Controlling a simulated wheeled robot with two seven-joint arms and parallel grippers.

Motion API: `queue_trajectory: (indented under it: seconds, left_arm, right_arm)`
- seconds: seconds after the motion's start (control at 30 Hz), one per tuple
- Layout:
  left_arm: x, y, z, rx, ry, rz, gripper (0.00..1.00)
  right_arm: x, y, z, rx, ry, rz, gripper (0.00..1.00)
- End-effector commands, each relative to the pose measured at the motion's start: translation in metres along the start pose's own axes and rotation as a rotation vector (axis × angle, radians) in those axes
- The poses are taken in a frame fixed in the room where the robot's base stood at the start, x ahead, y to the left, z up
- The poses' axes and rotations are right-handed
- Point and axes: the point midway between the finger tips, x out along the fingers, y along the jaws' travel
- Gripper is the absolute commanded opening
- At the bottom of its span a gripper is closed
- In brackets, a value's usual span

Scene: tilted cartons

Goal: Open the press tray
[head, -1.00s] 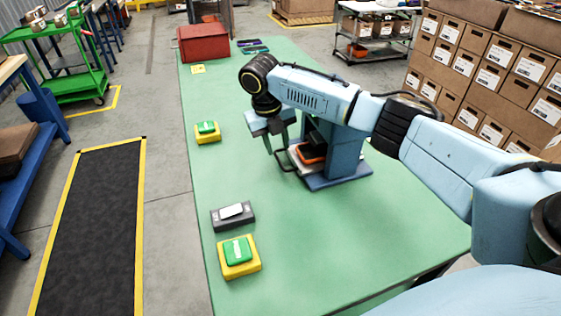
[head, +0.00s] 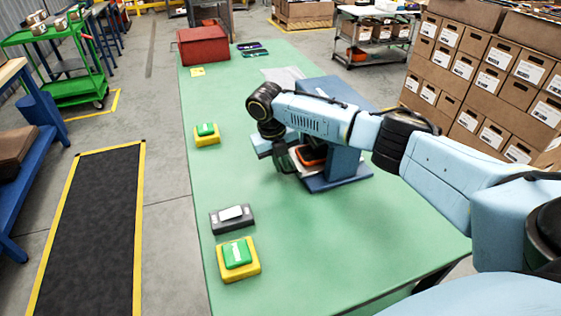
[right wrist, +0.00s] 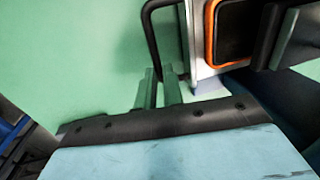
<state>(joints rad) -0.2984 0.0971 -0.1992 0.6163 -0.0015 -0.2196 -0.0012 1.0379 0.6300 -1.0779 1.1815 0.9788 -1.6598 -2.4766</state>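The press (head: 345,165) is a blue frame on a flat blue base, standing on the green table. Its tray (head: 290,160), pale with an orange-rimmed black part on it, sits low in the frame, partly hidden by my right arm. In the right wrist view the tray edge (right wrist: 191,40) carries a black bar handle (right wrist: 149,30). My right gripper (head: 284,163) is at the handle's side of the tray; its two fingers (right wrist: 158,72) are close together, with the handle's near end at their tips. Whether they grip it is unclear. My left gripper is not in view.
Two yellow boxes with green tops (head: 238,258) (head: 206,134) and a dark box with a pale top (head: 232,217) stand along the table's left edge. A red box (head: 203,45) is at the far end. The front middle of the table is clear.

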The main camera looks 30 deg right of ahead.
Motion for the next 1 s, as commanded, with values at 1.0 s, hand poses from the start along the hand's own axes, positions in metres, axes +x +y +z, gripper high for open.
queue_trajectory:
  seconds: [1.0]
  left_arm:
    - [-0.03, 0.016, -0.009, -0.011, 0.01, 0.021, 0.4]
  right_arm:
    - [-0.021, 0.111, -0.008, -0.003, 0.001, 0.003, 0.0]
